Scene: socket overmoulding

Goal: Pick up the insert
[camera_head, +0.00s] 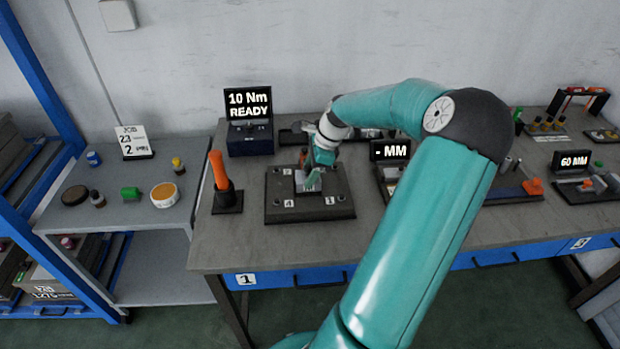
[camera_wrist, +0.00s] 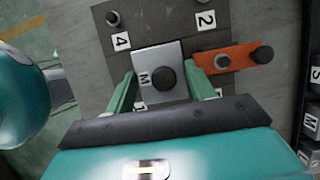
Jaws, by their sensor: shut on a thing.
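The insert (camera_wrist: 150,58), a light grey block marked M with a black round knob, sits over the dark numbered fixture plate (camera_wrist: 75,25) in the wrist view. My gripper (camera_wrist: 163,88) is shut on the insert, with one green finger at each side of it. In the head view my gripper (camera_head: 312,180) points down at the middle of the fixture plate (camera_head: 285,212), and the insert is partly hidden by the fingers. I cannot tell whether the insert rests on the plate or is slightly raised.
An orange clamp (camera_wrist: 235,58) lies on the plate right of the insert, with bolts near the numbered corners. An orange-handled tool (camera_head: 220,172) stands left of the fixture. A "10 Nm READY" display (camera_head: 248,103) is behind it, and a "- MM" display (camera_head: 390,150) is to the right.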

